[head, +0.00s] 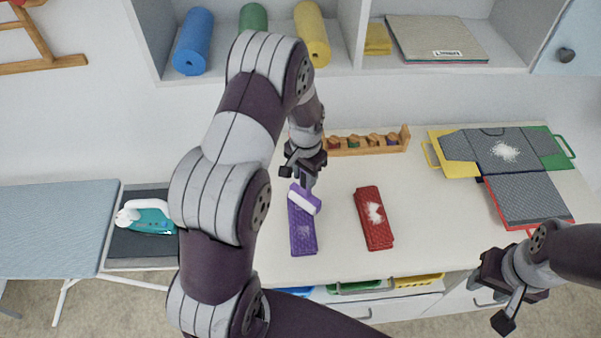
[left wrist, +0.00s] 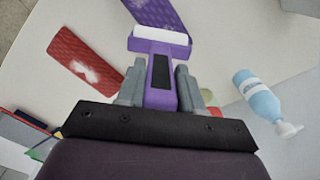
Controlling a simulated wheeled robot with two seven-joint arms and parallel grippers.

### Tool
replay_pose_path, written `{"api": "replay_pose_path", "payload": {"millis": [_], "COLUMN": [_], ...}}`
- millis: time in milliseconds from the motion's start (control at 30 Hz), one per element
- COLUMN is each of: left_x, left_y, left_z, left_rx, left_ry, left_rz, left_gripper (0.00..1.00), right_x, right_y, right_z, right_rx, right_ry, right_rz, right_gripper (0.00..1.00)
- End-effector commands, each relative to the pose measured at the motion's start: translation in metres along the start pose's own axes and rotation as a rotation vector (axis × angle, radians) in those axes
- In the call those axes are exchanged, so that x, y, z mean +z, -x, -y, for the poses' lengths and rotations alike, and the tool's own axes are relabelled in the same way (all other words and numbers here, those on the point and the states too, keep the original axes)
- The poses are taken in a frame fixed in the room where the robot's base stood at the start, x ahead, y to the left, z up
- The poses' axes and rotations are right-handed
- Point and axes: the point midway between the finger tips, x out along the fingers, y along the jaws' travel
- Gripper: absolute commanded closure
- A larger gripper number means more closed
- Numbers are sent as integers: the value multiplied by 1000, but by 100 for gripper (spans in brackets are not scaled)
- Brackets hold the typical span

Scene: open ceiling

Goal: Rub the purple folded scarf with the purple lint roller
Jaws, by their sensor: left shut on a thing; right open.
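The purple folded scarf (head: 302,232) lies on the white table, long side pointing toward me. It also shows at the top of the left wrist view (left wrist: 165,14). My left gripper (head: 303,168) is shut on the handle of the purple lint roller (left wrist: 160,80). The roller's white head (head: 305,199) is over the far end of the scarf; I cannot tell whether it touches. In the left wrist view the handle sits between the two grey fingers. My right gripper (head: 500,295) is open and empty, off the table's front edge at the lower right.
A red folded scarf (head: 374,218) with white lint lies right of the purple one. A wooden rack (head: 367,144) stands behind. A blue bottle (left wrist: 258,96) shows in the wrist view. An iron (head: 148,217) stands at left.

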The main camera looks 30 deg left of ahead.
Motion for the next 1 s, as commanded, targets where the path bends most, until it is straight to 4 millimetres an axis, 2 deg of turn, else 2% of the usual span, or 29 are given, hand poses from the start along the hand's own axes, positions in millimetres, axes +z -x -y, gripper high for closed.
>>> {"api": "replay_pose_path", "payload": {"millis": [100,167,200,800,1000], "left_x": [-2,-3,-4,-11,-12], "left_y": [0,11,5,60,66], "left_z": [-2,-2,-3,-8,-8], "left_rx": [0,0,0,-1,0], "left_ry": [2,3,3,3,3], "left_rz": [-1,-1,1,-2,0], "left_gripper": [95,95,95,95,95], "right_x": [0,-1,-1,-6,-7], "right_y": [0,9,12,52,56], "right_z": [0,0,0,0,0], "right_rx": [0,0,0,0,0], "right_ry": [0,0,0,0,0], "right_rz": [0,0,0,0,0], "right_gripper": [57,57,57,57,57]}}
